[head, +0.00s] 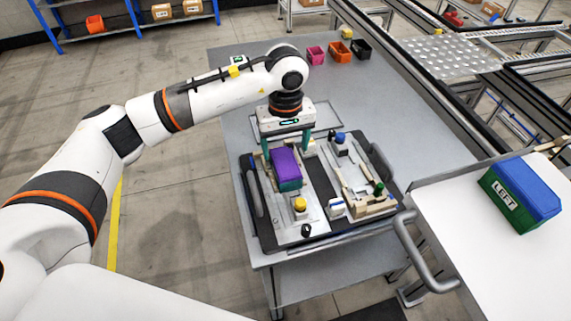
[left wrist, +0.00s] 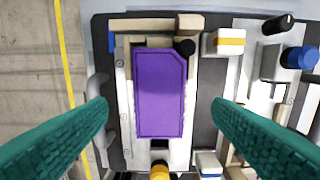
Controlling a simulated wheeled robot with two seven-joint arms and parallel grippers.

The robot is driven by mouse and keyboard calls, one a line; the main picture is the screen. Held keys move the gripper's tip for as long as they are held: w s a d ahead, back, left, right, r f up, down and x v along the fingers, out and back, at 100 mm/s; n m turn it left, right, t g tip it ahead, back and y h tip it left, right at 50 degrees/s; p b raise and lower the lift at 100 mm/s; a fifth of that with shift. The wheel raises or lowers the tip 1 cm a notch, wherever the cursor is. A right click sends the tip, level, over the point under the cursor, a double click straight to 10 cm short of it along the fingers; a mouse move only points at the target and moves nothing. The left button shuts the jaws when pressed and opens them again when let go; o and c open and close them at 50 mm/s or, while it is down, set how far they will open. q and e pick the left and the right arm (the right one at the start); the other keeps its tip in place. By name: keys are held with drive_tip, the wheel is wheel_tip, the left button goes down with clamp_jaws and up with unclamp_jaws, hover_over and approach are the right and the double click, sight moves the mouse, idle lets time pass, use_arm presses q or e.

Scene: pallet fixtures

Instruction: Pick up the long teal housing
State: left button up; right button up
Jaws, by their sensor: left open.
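The long housing (head: 290,184) has a teal side and a purple top, and it sits on the left fixture of the pallet (head: 263,225). In the left wrist view its purple top (left wrist: 160,92) lies between my teal fingers, with a gap on each side. My left gripper (head: 285,147) is open over the housing, pointing down, its fingers apart from it. In the left wrist view the left gripper (left wrist: 160,108) has nothing between its pads in contact. My right gripper is not in view.
A yellow knob (head: 300,204) stands close to the housing's near end. A blue knob (head: 340,138) and a green knob (head: 379,188) stand on the right fixture. Pink, orange and black bins (head: 340,55) stand at the table's back. A blue-green box (head: 520,195) marked LEFT is at right.

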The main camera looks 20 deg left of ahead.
sight(285, 161)
use_arm(q)
drive_tip(key=shift+f, duration=0.65)
drive_tip(key=shift+f+p, duration=0.4)
drive_tip(key=shift+p, duration=0.1)
wheel_tip(285, 161, down, 4)
drive_tip(key=shift+s+r+p, duration=0.1)
drive_tip(key=shift+r+p, duration=0.1)
drive_tip(key=shift+p, duration=0.55)
drive_tip(key=shift+f, duration=0.4)
drive_tip(key=shift+c, duration=0.4)
drive_tip(key=shift+r, duration=0.1)
drive_tip(key=c, duration=1.1)
